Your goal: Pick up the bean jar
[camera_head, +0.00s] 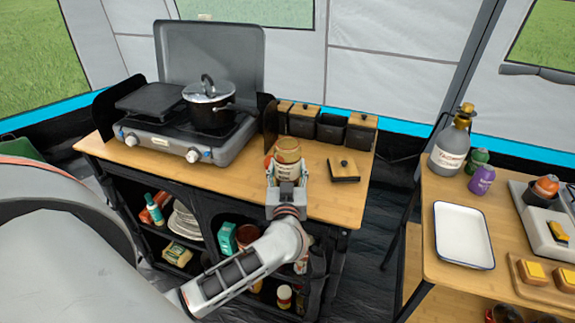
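The likely bean jar (287,150), a brownish jar with a tan top, is at the front of the wooden counter, right of the stove. My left gripper (287,172) reaches up to it from the front, with its fingers on either side of the jar's lower part. The fingers and wrist hide the jar's base, so I cannot tell whether they press on it or whether it is clear of the counter. A small orange-red thing (268,162) shows just left of the jar. My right gripper is not in view.
A stove (187,140) with a lidded pot (209,106) stands left. A second table holds a white tray (463,236). Bare counter lies at front right.

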